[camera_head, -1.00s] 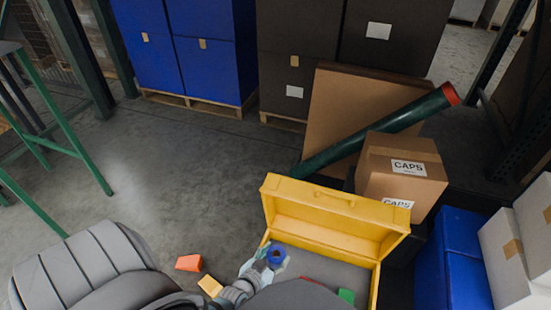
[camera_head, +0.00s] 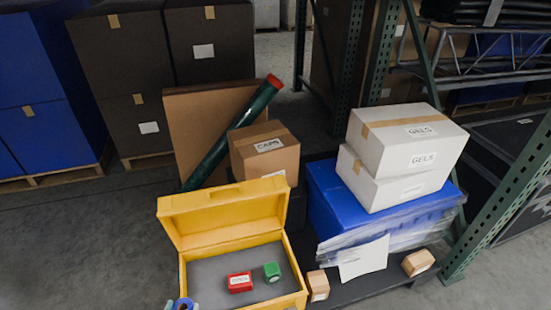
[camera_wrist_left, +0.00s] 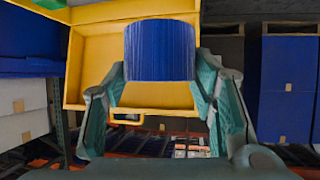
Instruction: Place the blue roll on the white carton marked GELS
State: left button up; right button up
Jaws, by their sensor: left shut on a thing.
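The blue roll (camera_wrist_left: 160,50) is held between the two fingers of my left gripper (camera_wrist_left: 160,82). In the head view only the roll's top (camera_head: 183,304) shows at the bottom edge, by the left front corner of the open yellow case. The white carton marked GELS (camera_head: 375,138) is the upper of two stacked white cartons at the right, with a label on its side and one on its flat top. My left gripper is well to the left of and nearer than this carton. My right gripper is not in view.
The yellow case (camera_head: 172,238) holds a red block (camera_head: 240,283) and a green block (camera_head: 271,271). The lower white carton (camera_head: 385,190) rests on a blue tote (camera_head: 325,210) with loose wrap and a paper sheet (camera_head: 364,259). A CAPS carton (camera_head: 250,160) stands behind the case. A rack post (camera_head: 500,205) rises right.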

pick_arm(q)
jog(key=shift+w+d+r+h, duration=0.15)
jog(key=shift+r+h, duration=0.15)
jog(key=shift+r, duration=0.4)
jog(key=d+r+m+g+h, duration=0.1)
jog(key=d+r+m+h, duration=0.2)
jog(key=r, duration=1)
jog(key=d+r+m+g+h, duration=0.2)
jog(key=d+r+m+h, duration=0.1)
jog(key=r, duration=1.1)
jog(key=d+r+m+g+h, duration=0.2)
jog(key=d+r+m+h, duration=0.2)
jog(key=r, duration=1)
jog(key=shift+s+r+m+h, duration=0.15)
jog(key=shift+s+m+h, duration=0.3)
jog(key=shift+m, duration=0.65)
jog(key=shift+w, duration=0.15)
